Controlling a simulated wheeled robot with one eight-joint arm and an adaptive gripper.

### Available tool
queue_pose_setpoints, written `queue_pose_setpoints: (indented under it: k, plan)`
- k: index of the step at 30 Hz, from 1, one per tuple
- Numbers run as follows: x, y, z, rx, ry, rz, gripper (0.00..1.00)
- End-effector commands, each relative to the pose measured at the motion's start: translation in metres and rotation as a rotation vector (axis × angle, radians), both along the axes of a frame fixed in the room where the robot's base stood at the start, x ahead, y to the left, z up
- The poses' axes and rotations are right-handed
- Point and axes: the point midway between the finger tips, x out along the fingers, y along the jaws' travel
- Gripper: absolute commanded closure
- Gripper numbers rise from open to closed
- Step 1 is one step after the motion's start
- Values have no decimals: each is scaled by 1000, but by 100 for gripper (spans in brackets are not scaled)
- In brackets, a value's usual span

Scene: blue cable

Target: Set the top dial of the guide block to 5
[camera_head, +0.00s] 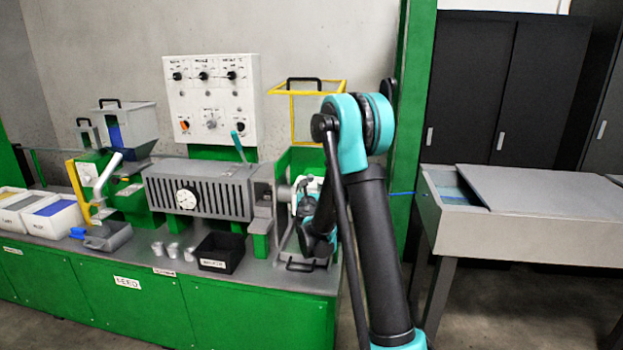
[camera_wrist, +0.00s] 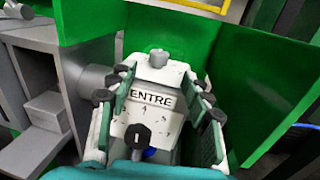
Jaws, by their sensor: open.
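The white guide block, with a label reading "ENTRE" (camera_wrist: 152,99), stands between green walls in the wrist view. A grey knob (camera_wrist: 158,59) sits on its upper part. A black knob (camera_wrist: 138,134) with small marks around it sits lower on its face. My gripper (camera_wrist: 162,82) is open, its green-padded fingers to the left and right of the block's face. Nothing is held, and I cannot tell whether the fingers touch the block. In the head view my gripper (camera_head: 307,205) is at the block's end of the machine, and my arm hides much of it.
A grey slotted housing (camera_head: 205,190) with a white dial (camera_head: 186,200) lies left of my gripper. A white control panel (camera_head: 213,100) with several knobs is behind. A yellow frame (camera_head: 307,91) rises above the green walls. A black bin (camera_head: 222,252) stands at the bench front.

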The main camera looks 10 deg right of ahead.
Motion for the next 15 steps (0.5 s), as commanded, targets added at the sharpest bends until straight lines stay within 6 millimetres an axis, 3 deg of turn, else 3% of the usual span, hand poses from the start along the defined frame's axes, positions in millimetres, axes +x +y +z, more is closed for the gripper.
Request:
queue_pose_setpoints:
  k: [9,15]
  plan:
    - [62,-11,0,1,0,-1,51]
    - [88,-14,0,2,0,-1,51]
